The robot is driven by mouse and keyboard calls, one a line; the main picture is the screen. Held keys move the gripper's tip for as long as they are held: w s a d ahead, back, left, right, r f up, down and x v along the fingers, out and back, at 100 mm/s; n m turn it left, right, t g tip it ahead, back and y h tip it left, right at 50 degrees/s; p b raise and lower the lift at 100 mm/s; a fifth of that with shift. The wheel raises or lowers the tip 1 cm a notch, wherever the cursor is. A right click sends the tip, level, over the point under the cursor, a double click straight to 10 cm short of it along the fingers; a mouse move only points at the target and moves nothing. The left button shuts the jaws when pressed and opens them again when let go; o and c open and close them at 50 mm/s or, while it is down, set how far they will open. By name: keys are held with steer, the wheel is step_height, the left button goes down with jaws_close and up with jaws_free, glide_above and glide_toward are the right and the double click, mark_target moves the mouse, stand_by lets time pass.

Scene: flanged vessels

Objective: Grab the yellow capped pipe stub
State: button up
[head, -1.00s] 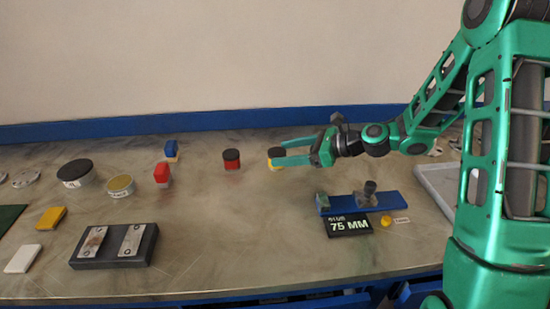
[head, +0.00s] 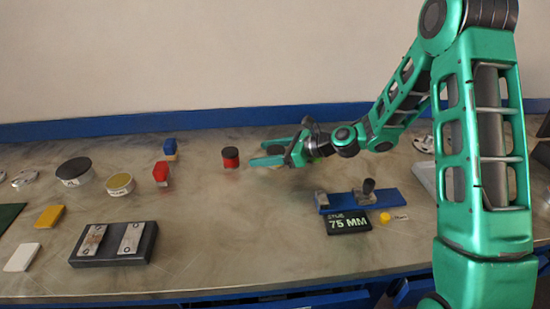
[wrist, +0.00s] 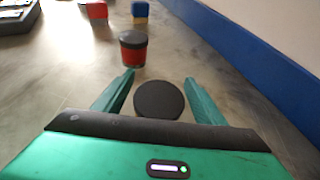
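The capped pipe stub shows in the wrist view as a round black cap (wrist: 159,98) seen from above, between my fingers. Its yellow body is hidden in that view. In the head view my gripper covers the stub. My gripper (head: 259,154) is open, low over the bench and pointing left. In the wrist view the fingers (wrist: 160,76) lie on both sides of the cap, with a visible gap at each side.
A red stub with a black cap (head: 231,158) stands just beyond my fingertips. Red (head: 161,174) and blue (head: 170,149) pieces stand farther left. A blue rail with blocks (head: 390,199) and a 75 MM display (head: 348,223) lie nearer the front. The blue back strip runs behind.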

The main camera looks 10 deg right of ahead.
steer(key=shift+a, duration=0.1)
steer(key=c, duration=1.3)
steer(key=shift+r, duration=0.15)
